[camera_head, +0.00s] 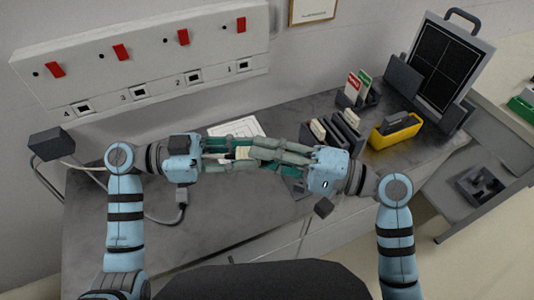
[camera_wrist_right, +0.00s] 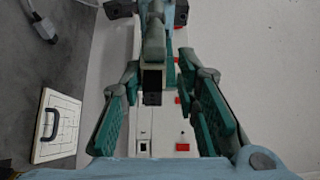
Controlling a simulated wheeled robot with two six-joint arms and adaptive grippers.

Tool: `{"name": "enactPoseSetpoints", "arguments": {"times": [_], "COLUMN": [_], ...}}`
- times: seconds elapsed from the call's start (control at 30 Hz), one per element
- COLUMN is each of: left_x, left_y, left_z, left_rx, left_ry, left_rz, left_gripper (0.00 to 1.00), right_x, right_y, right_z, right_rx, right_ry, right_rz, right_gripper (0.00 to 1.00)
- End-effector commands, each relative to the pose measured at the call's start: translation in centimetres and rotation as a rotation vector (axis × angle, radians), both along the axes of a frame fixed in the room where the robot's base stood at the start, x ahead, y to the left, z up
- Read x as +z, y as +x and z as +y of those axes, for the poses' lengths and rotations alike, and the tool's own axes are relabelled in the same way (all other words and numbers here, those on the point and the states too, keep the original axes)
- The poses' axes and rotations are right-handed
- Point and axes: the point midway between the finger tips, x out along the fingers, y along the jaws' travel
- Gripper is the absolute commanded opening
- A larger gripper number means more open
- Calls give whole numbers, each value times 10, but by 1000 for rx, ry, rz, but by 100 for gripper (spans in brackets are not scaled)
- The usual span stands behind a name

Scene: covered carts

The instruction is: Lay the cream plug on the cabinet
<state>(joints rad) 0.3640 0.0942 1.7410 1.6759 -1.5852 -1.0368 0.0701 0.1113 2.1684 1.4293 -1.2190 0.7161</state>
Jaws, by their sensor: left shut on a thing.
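My left gripper (camera_head: 230,153) reaches in from the left over the cabinet and is shut on a small cream piece, the cream plug (camera_head: 243,153), held in the air. Fingers hide much of the plug. My right gripper (camera_head: 285,153) comes from the right, its fingertips close to the left ones. In the right wrist view, the right gripper's teal-padded fingers (camera_wrist_right: 163,112) are spread wide, with the left gripper (camera_wrist_right: 153,40) showing between and beyond them. I cannot tell whether they touch the plug. The cabinet (camera_head: 225,220) has a dark grey top and pale drawers.
A white wall panel (camera_head: 180,85) carries numbered sockets and red switches. A cable connector (camera_head: 182,197) lies at left. A white printed board (camera_head: 235,128) lies behind the grippers. Grey holders (camera_head: 343,130) and a yellow case (camera_head: 393,132) stand at right.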

Motion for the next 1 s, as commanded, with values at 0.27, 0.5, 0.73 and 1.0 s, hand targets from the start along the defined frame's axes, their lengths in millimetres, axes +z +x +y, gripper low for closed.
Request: {"name": "enactPoseSetpoints", "arguments": {"times": [0.27, 0.5, 0.73, 1.0], "left_x": [-1, 0, 0, 0], "left_y": [0, 0, 0, 0], "left_z": [0, 0, 0, 0], "left_rx": [0, 0, 0, 0], "left_ry": [2, 1, 1, 1], "left_rz": [0, 0, 0, 0], "left_gripper": [0, 0, 0, 0], "right_x": [1, 1, -1, -3], "right_y": [0, 0, -4, -26], "right_z": [0, 0, -10, -66], "right_rx": [0, 0, -1, 1], "right_ry": [3, 2, -4, -9], "right_rz": [-1, -1, -1, 5], "right_gripper": [42, 42, 42, 42]}}
